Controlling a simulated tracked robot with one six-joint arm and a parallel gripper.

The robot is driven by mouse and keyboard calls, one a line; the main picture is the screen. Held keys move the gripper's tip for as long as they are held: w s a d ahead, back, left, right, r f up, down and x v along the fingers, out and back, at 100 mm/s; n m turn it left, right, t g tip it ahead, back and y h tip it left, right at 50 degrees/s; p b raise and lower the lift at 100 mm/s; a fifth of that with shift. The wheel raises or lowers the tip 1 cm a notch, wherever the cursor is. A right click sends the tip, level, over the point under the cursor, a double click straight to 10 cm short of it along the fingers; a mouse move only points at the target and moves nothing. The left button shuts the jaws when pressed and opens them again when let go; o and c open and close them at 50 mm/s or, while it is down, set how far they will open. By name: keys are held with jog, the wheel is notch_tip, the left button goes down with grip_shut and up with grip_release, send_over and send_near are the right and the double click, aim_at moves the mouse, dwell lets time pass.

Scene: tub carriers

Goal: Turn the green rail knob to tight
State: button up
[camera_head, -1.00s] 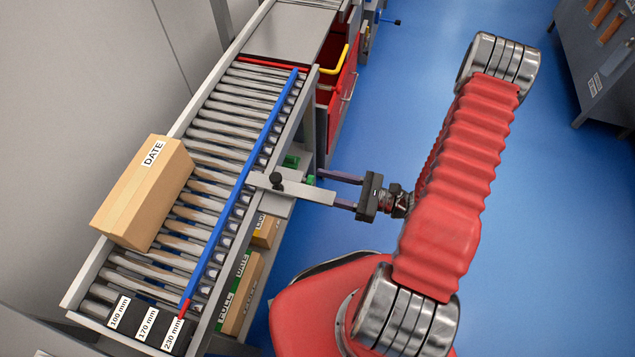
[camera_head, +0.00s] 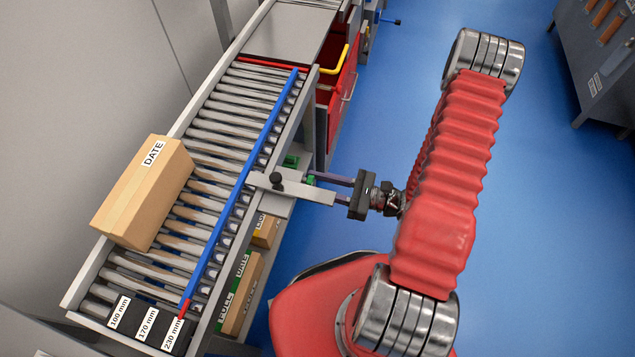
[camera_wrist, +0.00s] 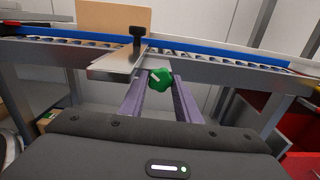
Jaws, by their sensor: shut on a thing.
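The green rail knob (camera_wrist: 160,79) shows a white mark on its face, slanted in the wrist view. It sits under the metal bracket (camera_wrist: 118,62) on the conveyor's side. My gripper (camera_wrist: 159,86) has one finger on each side of the knob and is shut on it. In the head view the knob (camera_head: 311,180) is small, at the fingertips of my gripper (camera_head: 314,182), partly covered by the bracket. The blue guide rail (camera_head: 241,183) runs along the rollers. Its red tip lies by the 230 mm label (camera_head: 172,333).
A cardboard box (camera_head: 140,200) labelled DATE rests on the rollers. A black clamp handle (camera_head: 276,181) stands on the bracket. Boxes (camera_head: 241,295) sit under the conveyor.

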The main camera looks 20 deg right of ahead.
jog(key=c, duration=0.3)
jog(key=shift+c, duration=0.2)
jog(key=shift+m, duration=0.8)
jog(key=o, duration=1)
jog(key=shift+o, duration=0.2)
jog(key=shift+s+d, duration=0.1)
jog(key=shift+d, duration=0.05)
